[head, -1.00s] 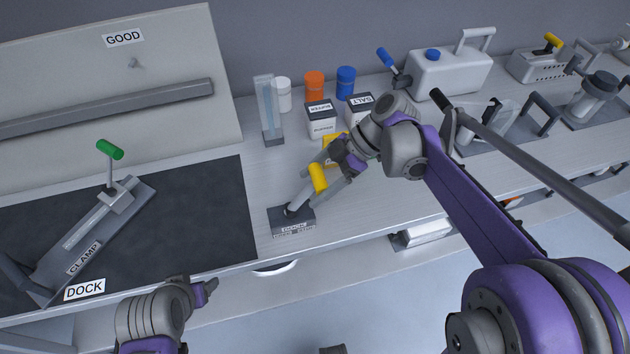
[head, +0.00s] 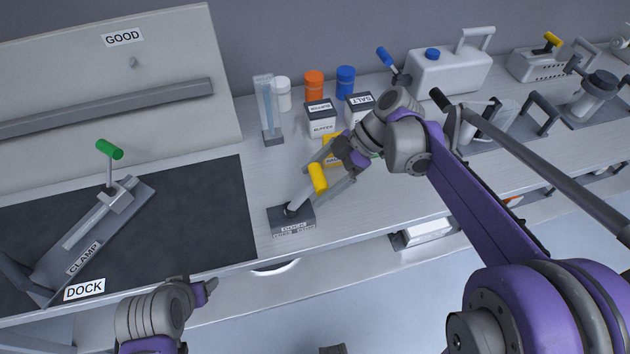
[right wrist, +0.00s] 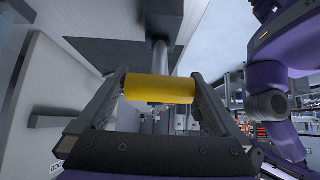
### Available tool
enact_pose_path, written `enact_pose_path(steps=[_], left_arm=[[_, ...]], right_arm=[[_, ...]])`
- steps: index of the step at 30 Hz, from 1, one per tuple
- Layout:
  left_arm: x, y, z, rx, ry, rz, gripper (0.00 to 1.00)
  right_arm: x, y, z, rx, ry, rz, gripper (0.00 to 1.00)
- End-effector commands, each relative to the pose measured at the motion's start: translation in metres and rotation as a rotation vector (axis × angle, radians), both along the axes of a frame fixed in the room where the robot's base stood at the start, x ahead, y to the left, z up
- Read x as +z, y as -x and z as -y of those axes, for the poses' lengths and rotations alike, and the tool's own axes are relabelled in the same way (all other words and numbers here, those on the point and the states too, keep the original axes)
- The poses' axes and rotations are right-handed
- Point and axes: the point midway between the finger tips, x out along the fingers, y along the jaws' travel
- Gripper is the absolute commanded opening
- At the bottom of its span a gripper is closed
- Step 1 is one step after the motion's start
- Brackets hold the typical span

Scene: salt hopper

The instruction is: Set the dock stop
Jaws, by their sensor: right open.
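The dock stop is a small dark base (head: 291,221) with a blurred label, at the right edge of the black dock mat (head: 215,215). Its grey lever tilts up and right to a yellow handle (head: 317,178). My right gripper (head: 324,176) is open at the handle. In the right wrist view the yellow handle (right wrist: 160,89) lies crosswise between the two spread fingers, one near each end; I cannot tell whether they touch it. My left gripper (head: 206,291) is low in front of the bench edge, away from the stop; its jaw opening is unclear.
A clamp (head: 75,245) with a green handle stands on the mat. Behind the stop are a clear column (head: 267,108), lidded jars, a buffer box (head: 320,122) and a salt box (head: 359,104). A white jug (head: 450,72) stands farther right.

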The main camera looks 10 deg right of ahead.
Motion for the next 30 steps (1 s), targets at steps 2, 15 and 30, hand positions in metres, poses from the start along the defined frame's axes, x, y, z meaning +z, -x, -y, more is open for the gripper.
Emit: enact_pose_path(steps=[2, 15, 30], left_arm=[[0.001, 0.0, 0.0, 0.0, 0.0, 0.001, 0.69], [0.004, -0.001, 0.0, 0.0, 0.0, 0.003, 0.69], [0.005, -0.002, 0.0, 0.0, 0.0, 0.004, 0.69]], right_arm=[[0.01, 0.0, 0.01, -0.004, 0.001, 0.0, 1.0], [0.065, -0.002, 0.064, -0.002, 0.002, -0.001, 1.0], [0.073, -0.003, 0.069, -0.006, 0.014, -0.004, 0.78]])
